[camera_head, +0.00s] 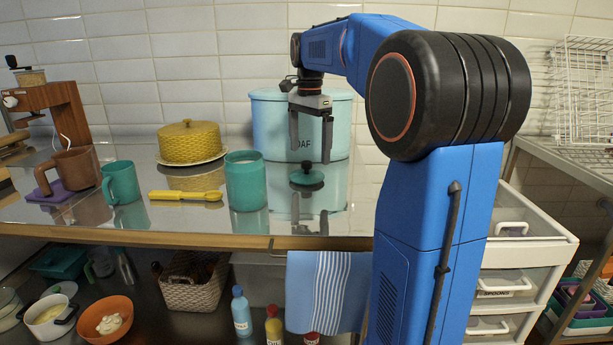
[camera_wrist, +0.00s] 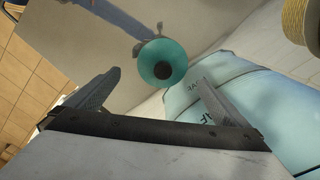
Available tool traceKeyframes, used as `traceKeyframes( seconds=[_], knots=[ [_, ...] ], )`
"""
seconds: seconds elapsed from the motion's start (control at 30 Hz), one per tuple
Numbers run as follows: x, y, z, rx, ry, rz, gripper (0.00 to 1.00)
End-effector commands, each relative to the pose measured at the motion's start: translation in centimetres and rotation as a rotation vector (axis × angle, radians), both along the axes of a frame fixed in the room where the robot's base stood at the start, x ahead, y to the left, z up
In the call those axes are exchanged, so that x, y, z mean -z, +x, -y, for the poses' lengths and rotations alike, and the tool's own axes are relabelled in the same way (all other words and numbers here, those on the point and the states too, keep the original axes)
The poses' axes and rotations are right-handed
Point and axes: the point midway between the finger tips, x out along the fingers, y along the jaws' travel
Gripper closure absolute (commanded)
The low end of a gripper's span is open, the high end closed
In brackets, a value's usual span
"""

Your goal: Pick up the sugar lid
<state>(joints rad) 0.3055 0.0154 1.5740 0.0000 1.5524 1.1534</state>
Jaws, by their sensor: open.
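The sugar lid (camera_head: 306,176) is a small teal disc with a dark knob, lying on the shiny counter in front of the large bread bin. In the wrist view the lid (camera_wrist: 162,63) lies ahead of the fingertips, near the middle between them. The open teal sugar jar (camera_head: 246,181) stands upright to the left of the lid. My gripper (camera_head: 311,150) is open and empty, pointing down above the lid and apart from it. In the wrist view both fingers of my gripper (camera_wrist: 152,85) are spread wide.
The pale blue bread bin (camera_head: 272,128) stands close behind my gripper. A yellow spoon-like utensil (camera_head: 186,196), a teal mug (camera_head: 121,183), a brown mug (camera_head: 74,170) and a yellow domed dish (camera_head: 190,142) are to the left. The counter's front edge (camera_head: 180,239) is near the lid.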

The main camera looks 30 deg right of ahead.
Motion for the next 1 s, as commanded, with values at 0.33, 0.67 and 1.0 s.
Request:
traceKeyframes(
  seconds=[0.33, 0.67, 1.0],
  knots=[
    [2.7, 0.2, -0.3, -0.001, 0.001, -0.001, 0.00],
    [6.2, 0.4, -0.6, 0.000, 0.000, -0.001, 0.00],
    [6.3, 0.4, -0.6, 0.000, 0.000, 0.000, 0.19]
  ],
)
